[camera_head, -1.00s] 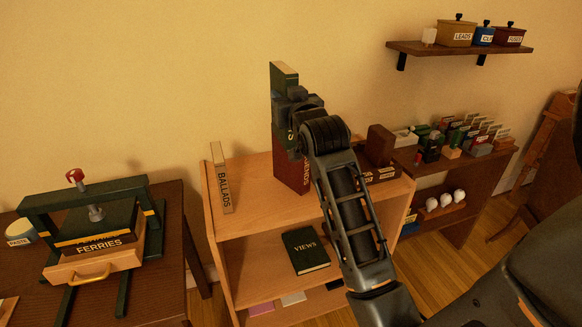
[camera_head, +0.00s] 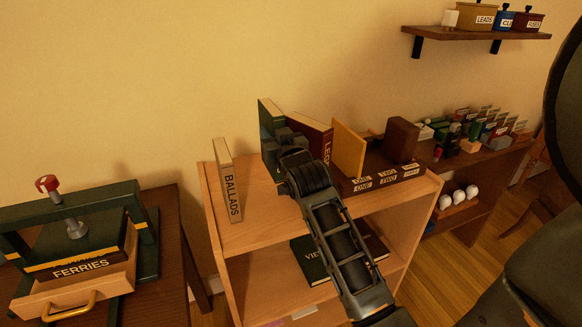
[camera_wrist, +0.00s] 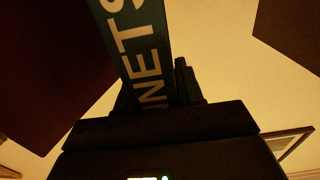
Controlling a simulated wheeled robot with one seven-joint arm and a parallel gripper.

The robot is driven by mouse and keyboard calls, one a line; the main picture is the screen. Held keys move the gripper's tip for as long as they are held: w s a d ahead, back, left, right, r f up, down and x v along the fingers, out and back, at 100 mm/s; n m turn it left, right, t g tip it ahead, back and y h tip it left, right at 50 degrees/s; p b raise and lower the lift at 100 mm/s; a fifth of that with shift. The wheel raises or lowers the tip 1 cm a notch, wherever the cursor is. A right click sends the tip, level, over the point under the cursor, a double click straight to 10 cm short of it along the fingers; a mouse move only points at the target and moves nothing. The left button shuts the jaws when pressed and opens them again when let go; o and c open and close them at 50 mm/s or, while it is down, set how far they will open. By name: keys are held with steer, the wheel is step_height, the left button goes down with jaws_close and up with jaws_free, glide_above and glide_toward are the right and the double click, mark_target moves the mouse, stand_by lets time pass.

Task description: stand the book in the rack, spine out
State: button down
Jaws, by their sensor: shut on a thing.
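My gripper (camera_head: 283,140) is shut on a green book (camera_head: 267,118), held upright over the shelf unit's top. In the wrist view the green book (camera_wrist: 137,40) rises from my jaws, its spine lettering "NNETS" facing the camera. The brown rack (camera_head: 385,178), with white slot labels, is to the right on the same top. A yellow upright panel or book (camera_head: 348,150) and a brown block (camera_head: 402,140) stand at the rack. My gripper is left of the rack.
A dark red book (camera_head: 318,138) stands between my gripper and the rack. A green VIEWS book (camera_head: 310,262) lies on the lower shelf. A press with a FERRIES book (camera_head: 85,264) is at left.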

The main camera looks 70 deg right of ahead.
steer(key=shift+f, duration=3.6)
steer(key=shift+f, duration=0.2)
steer(key=c, duration=0.7)
jaws_free()
steer(key=shift+r, duration=0.15)
